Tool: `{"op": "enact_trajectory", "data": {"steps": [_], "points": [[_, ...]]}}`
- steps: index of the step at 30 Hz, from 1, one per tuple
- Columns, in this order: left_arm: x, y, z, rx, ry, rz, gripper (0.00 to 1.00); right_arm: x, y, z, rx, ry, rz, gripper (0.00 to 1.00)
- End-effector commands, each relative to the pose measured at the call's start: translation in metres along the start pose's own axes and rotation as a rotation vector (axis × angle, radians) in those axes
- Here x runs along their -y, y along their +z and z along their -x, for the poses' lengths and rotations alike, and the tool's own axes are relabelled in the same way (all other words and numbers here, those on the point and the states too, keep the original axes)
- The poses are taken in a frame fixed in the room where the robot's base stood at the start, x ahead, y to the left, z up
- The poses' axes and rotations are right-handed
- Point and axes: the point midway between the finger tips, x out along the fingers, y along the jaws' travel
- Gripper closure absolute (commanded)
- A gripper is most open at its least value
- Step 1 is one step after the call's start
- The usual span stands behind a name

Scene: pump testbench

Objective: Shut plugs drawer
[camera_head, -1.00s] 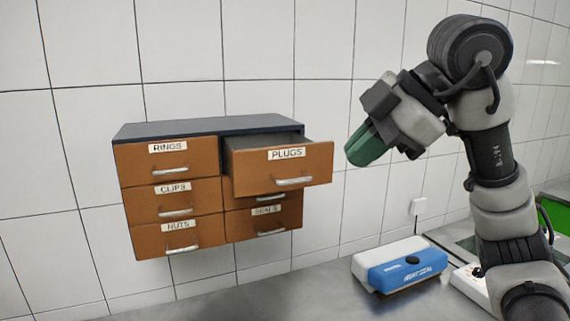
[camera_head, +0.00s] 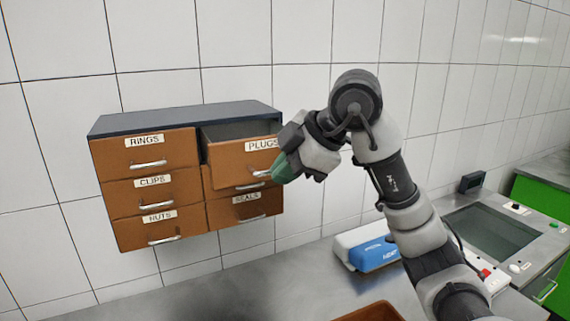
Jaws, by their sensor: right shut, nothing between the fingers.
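The plugs drawer (camera_head: 228,157) is the upper right drawer of a wall cabinet (camera_head: 185,118). It is pulled out, and its open inside shows behind the brown front. Its label is partly covered by my right gripper. My right gripper (camera_head: 279,171), with green fingers, is shut and empty at the right end of the drawer front, by the handle. I cannot tell whether it touches the front. My left gripper is not in view.
The rings (camera_head: 130,160), clips (camera_head: 128,194), nuts (camera_head: 130,229) and seals (camera_head: 225,212) drawers look shut. Below are a metal bench (camera_head: 270,287), a blue and white box (camera_head: 372,253), an orange-brown tray edge (camera_head: 372,313) and a testbench panel (camera_head: 490,235) at right.

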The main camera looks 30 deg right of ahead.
Motion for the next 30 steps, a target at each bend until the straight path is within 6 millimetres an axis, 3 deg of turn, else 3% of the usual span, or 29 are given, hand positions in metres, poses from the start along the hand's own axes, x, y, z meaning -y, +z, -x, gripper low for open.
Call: {"op": "enact_trajectory", "data": {"steps": [11, 21, 25, 30], "points": [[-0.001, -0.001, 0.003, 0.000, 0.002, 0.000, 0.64, -0.006, -0.001, -0.002, 0.000, -0.003, -0.001, 1.00], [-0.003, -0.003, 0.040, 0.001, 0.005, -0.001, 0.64, -0.085, -0.002, -0.041, -0.001, -0.005, -0.004, 1.00], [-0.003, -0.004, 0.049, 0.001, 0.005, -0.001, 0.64, -0.105, -0.001, -0.055, -0.001, -0.004, -0.002, 1.00], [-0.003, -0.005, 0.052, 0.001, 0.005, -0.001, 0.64, -0.115, 0.002, -0.064, 0.000, 0.000, 0.000, 1.00]]}}
